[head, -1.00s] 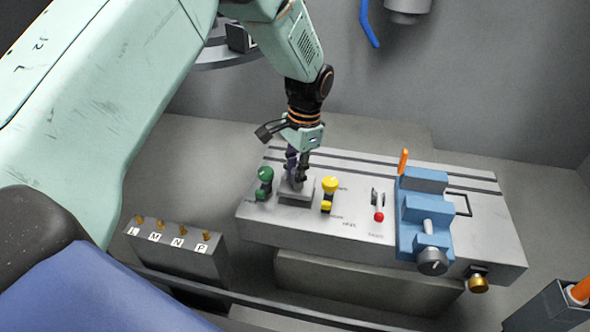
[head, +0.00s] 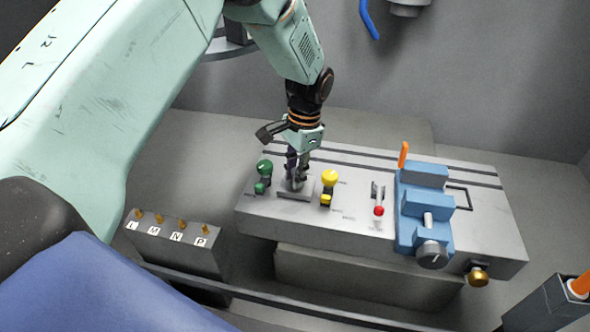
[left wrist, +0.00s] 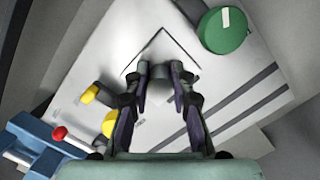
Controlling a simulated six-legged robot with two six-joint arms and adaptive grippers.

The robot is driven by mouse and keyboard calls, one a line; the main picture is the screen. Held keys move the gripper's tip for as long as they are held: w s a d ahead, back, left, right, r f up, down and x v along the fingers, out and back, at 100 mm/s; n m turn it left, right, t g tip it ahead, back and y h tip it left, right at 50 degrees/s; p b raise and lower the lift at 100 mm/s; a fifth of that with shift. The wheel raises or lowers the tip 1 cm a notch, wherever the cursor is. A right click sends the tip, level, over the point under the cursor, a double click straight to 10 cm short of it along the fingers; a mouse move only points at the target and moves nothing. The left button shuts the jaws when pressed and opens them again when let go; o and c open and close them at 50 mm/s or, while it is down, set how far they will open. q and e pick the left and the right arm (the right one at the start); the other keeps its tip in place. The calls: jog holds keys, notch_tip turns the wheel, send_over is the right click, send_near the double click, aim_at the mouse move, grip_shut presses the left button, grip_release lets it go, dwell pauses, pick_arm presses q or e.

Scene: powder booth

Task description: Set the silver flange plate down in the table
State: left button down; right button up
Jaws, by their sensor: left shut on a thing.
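The silver flange plate (head: 292,194) is a flat grey square with a hub in its middle. My left gripper (head: 298,177) is shut on the hub from above. The plate lies level at or just above the grey slotted table (head: 350,160), between a green-knobbed part and a yellow-knobbed part; I cannot tell whether it fully touches. In the left wrist view the fingers (left wrist: 161,78) close on the round hub, and the plate (left wrist: 160,48) shows beyond them with a dark line along its far edges. My right gripper is not in view.
Close to the plate stand the green knob (head: 265,167) on its left and the yellow knob (head: 330,178) on its right. Further right are a red-tipped lever (head: 379,211) and a blue vise (head: 425,205). A block with brass pegs (head: 175,245) is at front left.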

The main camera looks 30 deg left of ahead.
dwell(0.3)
pick_arm(q)
jog(key=c, duration=1.1)
grip_release()
jog(key=shift+o, duration=0.2)
notch_tip(320, 180, up, 12)
jog(key=w, duration=0.1)
jog(key=shift+w+d, duration=0.25)
jog(key=shift+d, duration=0.15)
